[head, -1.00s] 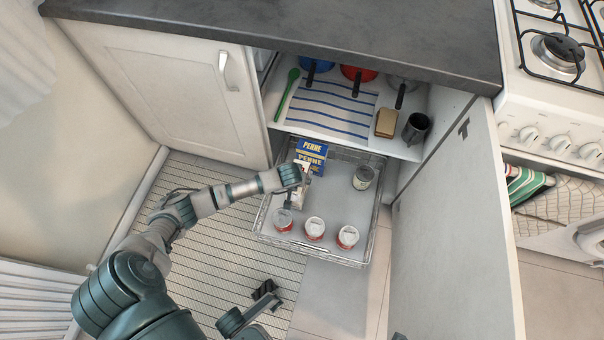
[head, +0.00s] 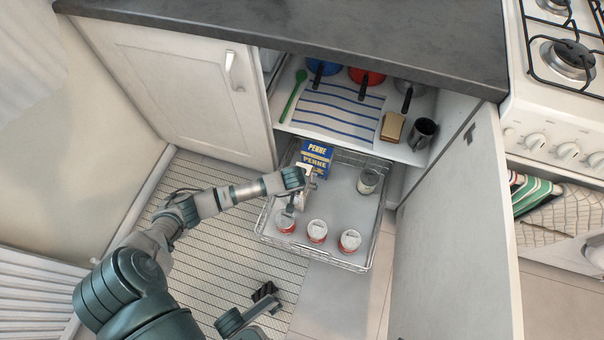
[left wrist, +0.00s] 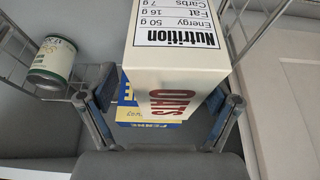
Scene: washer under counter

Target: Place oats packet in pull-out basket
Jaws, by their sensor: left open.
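The oats packet (left wrist: 175,85) is a white box with red OATS lettering and a Nutrition panel. In the head view it (head: 302,200) is mostly hidden by my left gripper (head: 301,196) and appears upright inside the pull-out wire basket (head: 312,262), in front of the blue penne box (head: 316,158). In the left wrist view my open left gripper (left wrist: 165,108) has one finger on each side of the packet. Whether they touch it is unclear. My right gripper (head: 250,308) is low in the head view, outside the basket; its opening is unclear.
Three red-and-white tins (head: 317,231) line the basket's front and a can (head: 368,181) stands at its right. A shelf with a striped cloth (head: 338,108) is above the back. The open cabinet door (head: 450,240) bounds the right side. The basket's middle is clear.

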